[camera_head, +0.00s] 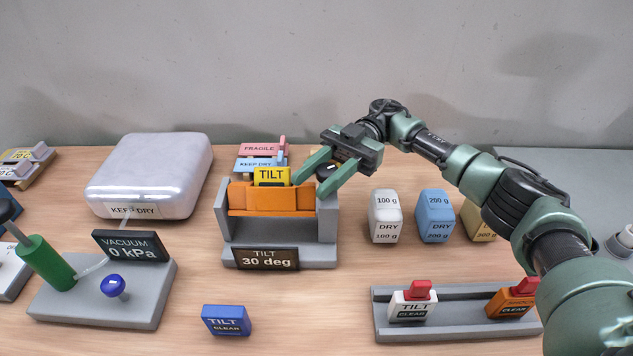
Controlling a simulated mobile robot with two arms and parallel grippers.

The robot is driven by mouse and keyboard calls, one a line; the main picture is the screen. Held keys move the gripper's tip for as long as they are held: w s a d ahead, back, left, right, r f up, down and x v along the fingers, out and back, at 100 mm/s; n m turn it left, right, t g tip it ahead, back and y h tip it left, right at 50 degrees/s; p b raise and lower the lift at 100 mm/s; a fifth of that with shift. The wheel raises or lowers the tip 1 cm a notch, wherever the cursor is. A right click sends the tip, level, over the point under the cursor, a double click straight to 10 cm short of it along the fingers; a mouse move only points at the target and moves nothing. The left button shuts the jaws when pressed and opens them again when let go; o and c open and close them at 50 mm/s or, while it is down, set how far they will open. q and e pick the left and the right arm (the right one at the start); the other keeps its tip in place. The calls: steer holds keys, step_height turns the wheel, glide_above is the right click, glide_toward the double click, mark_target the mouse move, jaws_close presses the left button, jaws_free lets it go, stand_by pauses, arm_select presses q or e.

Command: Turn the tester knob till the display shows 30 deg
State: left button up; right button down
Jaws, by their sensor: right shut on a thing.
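The tilt tester (279,255) is a grey stand in the middle of the table, holding an orange block (270,199) with a yellow TILT tag on top. Its dark display (265,259) reads "TILT 30 deg". My right gripper (315,177) reaches in from the right at the tester's upper right side. Its green fingers are shut on the dark round knob (328,172), which shows between them. The fingers partly cover the knob and the stand's right wall. My left gripper is not in view.
A vacuum unit (105,290) reading 0 kPa stands left, with a silver KEEP DRY case (150,170) behind. Dry-weight blocks (386,218) stand right. A blue TILT CLEAR block (227,320) lies in front, and a grey rack (455,325) holds tagged blocks front right.

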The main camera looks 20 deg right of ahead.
stand_by(0.3)
steer(key=c, duration=0.9)
jaws_free()
steer(key=shift+a, duration=0.1)
steer(key=shift+c, duration=0.2)
